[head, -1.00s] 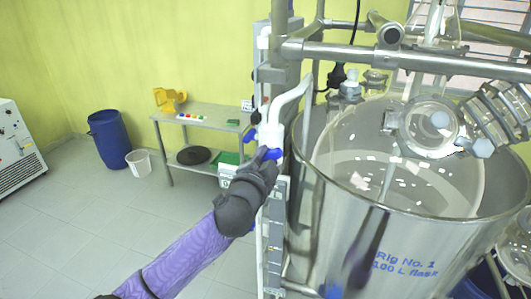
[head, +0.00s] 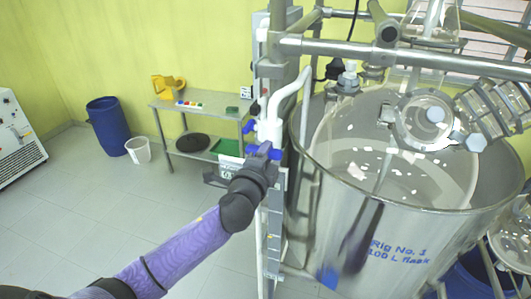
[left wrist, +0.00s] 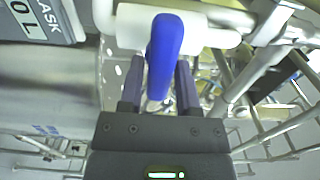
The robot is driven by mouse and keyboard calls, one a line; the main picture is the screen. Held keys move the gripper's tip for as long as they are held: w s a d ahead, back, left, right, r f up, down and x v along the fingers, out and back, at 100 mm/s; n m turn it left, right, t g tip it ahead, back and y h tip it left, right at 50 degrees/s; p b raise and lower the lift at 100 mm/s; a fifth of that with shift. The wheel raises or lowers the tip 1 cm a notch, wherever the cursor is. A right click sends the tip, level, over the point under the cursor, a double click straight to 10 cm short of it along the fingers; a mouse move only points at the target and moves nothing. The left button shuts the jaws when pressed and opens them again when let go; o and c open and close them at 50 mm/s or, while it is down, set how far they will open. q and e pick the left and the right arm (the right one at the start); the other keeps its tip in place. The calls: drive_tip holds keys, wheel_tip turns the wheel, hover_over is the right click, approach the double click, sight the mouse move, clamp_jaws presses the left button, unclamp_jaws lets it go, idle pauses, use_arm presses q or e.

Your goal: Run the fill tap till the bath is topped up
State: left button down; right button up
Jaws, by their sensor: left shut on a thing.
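The fill tap is a white pipe fitting (head: 270,128) with blue handles, on the post left of the bath. My left gripper (head: 261,158) is shut on its lower blue handle, which stands upright between the fingers in the left wrist view (left wrist: 164,50). A second blue handle (head: 249,127) sits higher on the left. A white spout pipe (head: 290,88) bends over toward the bath rim. The bath is a large steel vessel (head: 345,225) marked Rig No. 1, 100 L flask, with a glass flask (head: 335,150) inside. I cannot tell the water level. My right gripper is not in view.
Steel rails (head: 400,55) and a clamped glass flange (head: 425,120) stand over the bath. A grey shelf table (head: 210,112) stands behind on the left. A blue barrel (head: 107,125) and a white bin (head: 138,150) stand on the floor.

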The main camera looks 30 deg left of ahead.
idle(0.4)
use_arm(q)
drive_tip(key=shift+c, duration=2.2)
unclamp_jaws()
drive_tip(key=b+v, duration=0.1)
drive_tip(key=v, duration=0.9)
drive_tip(key=shift+b, duration=0.4)
drive_tip(key=shift+w, duration=0.1)
drive_tip(key=p+x, duration=0.3)
drive_tip(key=x, duration=0.6)
drive_tip(key=shift+a, duration=0.35)
